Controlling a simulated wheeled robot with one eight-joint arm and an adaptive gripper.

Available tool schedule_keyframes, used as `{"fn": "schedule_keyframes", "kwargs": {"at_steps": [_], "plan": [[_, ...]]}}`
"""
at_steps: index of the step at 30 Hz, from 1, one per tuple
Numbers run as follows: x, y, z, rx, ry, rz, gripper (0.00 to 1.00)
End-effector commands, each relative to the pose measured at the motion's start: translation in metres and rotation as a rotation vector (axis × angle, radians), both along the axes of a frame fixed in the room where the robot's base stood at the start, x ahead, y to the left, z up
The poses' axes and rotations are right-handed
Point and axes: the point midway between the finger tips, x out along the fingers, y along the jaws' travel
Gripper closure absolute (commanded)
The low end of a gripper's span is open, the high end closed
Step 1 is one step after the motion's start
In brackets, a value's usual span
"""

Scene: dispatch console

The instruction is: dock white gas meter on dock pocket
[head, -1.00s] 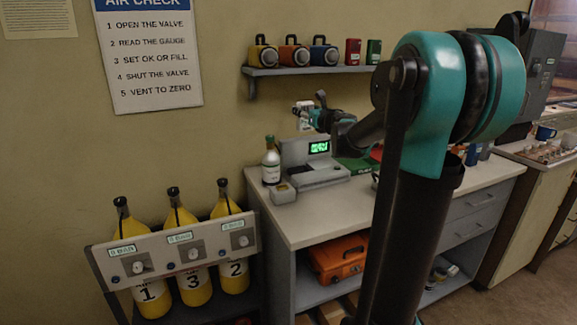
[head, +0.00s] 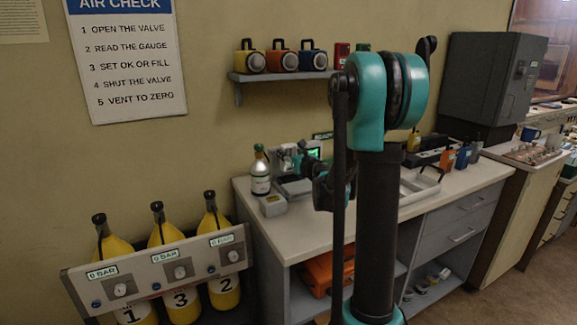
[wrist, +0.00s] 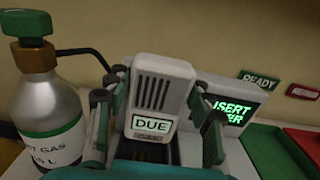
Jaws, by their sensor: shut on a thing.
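The white gas meter (wrist: 163,80), with a dark slotted grille and a "DUE" label, is upright between the fingers of my gripper (wrist: 158,128) in the wrist view. My gripper is shut on it. In the head view my gripper (head: 303,163) holds the meter (head: 286,155) just in front of the grey dock console (head: 293,187), whose green screen (head: 314,152) is partly covered. In the wrist view the screen (wrist: 234,110) reads partly "…SERT …ER". The dock pocket is hidden by the meter and gripper; I cannot tell whether the meter touches it.
A gas bottle (head: 260,173) with a green cap stands left of the console, with a hose (wrist: 82,52) running toward it. A green tray (wrist: 270,150) and a red one (wrist: 306,145) lie to the right.

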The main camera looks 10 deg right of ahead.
Motion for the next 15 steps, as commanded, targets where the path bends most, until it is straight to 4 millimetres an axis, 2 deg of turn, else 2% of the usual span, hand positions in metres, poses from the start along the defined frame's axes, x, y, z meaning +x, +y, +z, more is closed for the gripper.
{"fn": "schedule_keyframes", "kwargs": {"at_steps": [1, 8, 15], "plan": [[0.001, 0.0, -0.007, 0.0, 0.0, 0.0, 0.84], [0.0, 0.0, -0.024, 0.0, 0.0, 0.0, 0.84], [0.0, 0.0, -0.05, 0.0, 0.0, 0.0, 0.84]]}}
